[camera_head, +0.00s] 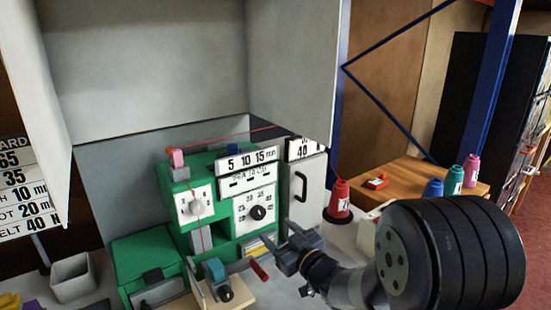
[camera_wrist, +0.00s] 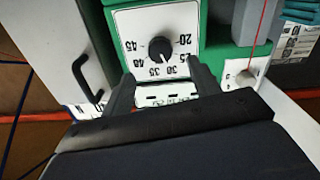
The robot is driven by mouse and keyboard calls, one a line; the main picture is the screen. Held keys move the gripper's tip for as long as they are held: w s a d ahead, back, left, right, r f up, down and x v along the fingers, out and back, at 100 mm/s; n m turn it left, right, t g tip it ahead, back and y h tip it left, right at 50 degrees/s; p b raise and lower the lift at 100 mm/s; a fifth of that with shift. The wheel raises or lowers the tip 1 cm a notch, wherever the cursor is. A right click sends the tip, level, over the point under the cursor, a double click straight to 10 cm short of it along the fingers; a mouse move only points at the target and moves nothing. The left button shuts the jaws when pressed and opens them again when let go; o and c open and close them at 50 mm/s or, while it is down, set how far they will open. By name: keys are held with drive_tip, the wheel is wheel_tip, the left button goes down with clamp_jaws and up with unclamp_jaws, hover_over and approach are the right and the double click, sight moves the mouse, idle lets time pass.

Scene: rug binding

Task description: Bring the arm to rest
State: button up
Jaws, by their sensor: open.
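My gripper (camera_head: 287,252) is held in front of the green machine (camera_head: 222,168), near its lower right side. The jaws are apart, and nothing shows between them. In the wrist view my gripper (camera_wrist: 165,85) points at the machine's white dial plate with a black knob (camera_wrist: 160,49). The same black knob (camera_head: 258,213) shows in the head view, up and left of the gripper. I cannot tell the exact gap between the fingertips and the machine.
A grey door with a black handle (camera_head: 301,186) stands right of the machine. A red thread cone (camera_head: 340,197) stands beside it. A wooden table (camera_head: 405,178) with blue, green and pink cones is farther right. A grey open bin (camera_head: 72,277) is at left. Grey cabinet panels hang above.

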sight(261, 216)
drive_tip(key=x, duration=0.7)
drive_tip(key=shift+w+a+p, duration=0.15)
drive_tip(key=shift+w+p, duration=0.05)
drive_tip(key=shift+p, duration=0.1)
